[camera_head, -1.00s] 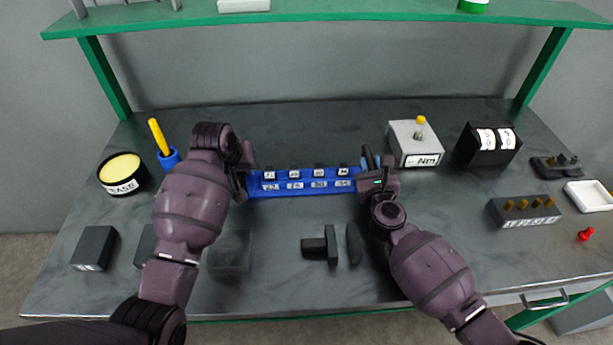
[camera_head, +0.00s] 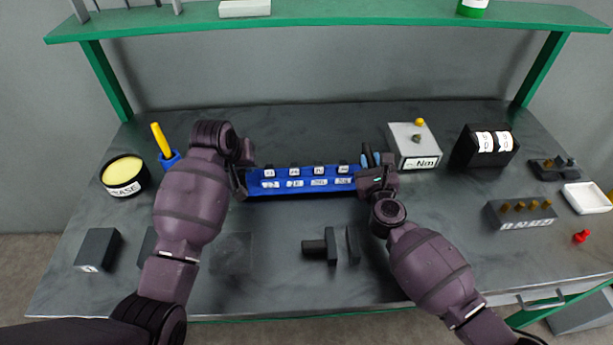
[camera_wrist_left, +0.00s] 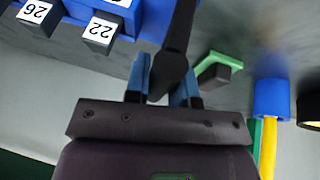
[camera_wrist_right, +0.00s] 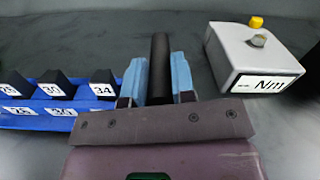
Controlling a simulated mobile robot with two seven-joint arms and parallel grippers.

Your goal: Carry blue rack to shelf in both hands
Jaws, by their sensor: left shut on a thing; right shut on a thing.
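The blue rack (camera_head: 300,190) is held between my two grippers over the middle of the bench, with numbered black pieces along it. Its left end shows in the left wrist view (camera_wrist_left: 130,14) and its right end in the right wrist view (camera_wrist_right: 40,122). My left gripper (camera_head: 242,180) is shut on the left end; a black bar sits between its blue fingers (camera_wrist_left: 165,80). My right gripper (camera_head: 372,172) is shut on a dark upright bar at the right end (camera_wrist_right: 160,75). The green shelf (camera_head: 330,14) runs above the back of the bench.
A white box (camera_head: 244,8) and a green container (camera_head: 472,8) stand on the shelf. A grey Nm box (camera_head: 414,146) and a black counter box (camera_head: 485,146) stand right of the rack.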

